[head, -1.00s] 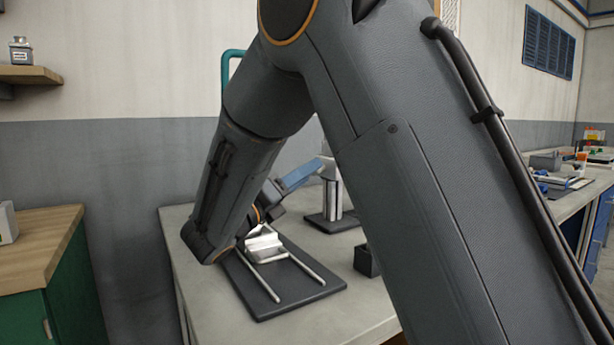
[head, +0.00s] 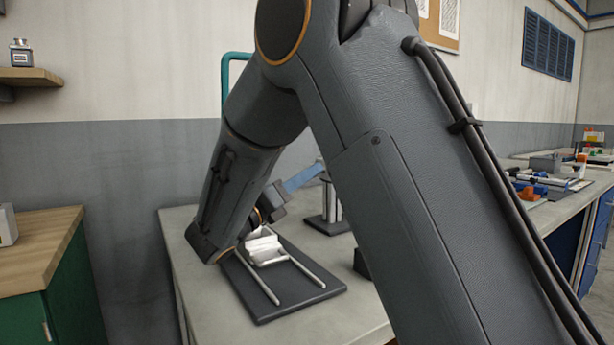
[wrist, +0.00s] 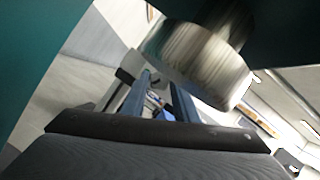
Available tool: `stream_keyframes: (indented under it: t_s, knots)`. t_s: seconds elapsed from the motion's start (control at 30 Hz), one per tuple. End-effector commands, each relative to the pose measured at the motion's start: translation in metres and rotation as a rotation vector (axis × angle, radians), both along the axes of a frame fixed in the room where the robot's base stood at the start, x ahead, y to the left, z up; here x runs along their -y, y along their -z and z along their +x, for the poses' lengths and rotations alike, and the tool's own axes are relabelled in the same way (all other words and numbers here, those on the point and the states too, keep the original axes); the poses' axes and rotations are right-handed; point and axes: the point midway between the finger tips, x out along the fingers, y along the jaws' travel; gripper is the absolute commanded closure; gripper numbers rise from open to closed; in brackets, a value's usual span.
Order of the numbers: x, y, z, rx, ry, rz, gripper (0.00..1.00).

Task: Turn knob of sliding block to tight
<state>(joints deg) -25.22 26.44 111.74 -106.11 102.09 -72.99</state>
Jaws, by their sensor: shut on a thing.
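A white sliding block (head: 265,250) sits on two pale rails on a dark base plate (head: 275,308). My forearm covers part of its left side. My gripper (head: 313,170) points up and right behind my arm, above and to the right of this block, with blue fingers by a stand (head: 333,210) with upright pale rods. My upper arm hides the stand's top. The exact contact and any tight marking cannot be made out.
The grey table (head: 180,228) has free room left of the base plate. A small dark block (head: 361,263) stands right of the plate, partly behind my arm. A green cabinet with a wooden top (head: 40,245) is at left. A teal surface (wrist: 45,45) looms in the wrist view.

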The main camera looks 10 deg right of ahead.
Motion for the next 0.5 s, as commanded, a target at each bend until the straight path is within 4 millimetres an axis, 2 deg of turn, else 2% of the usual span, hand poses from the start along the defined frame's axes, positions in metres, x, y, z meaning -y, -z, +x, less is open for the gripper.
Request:
stream_keyframes:
  t_s: [0.2, 0.5]
  knots:
    - [-0.0009, 0.0010, 0.0025, 0.192, 0.000, 0.063, 0.95]
    - [-0.0011, 0.0009, 0.0024, 0.251, -0.001, 0.081, 0.95]
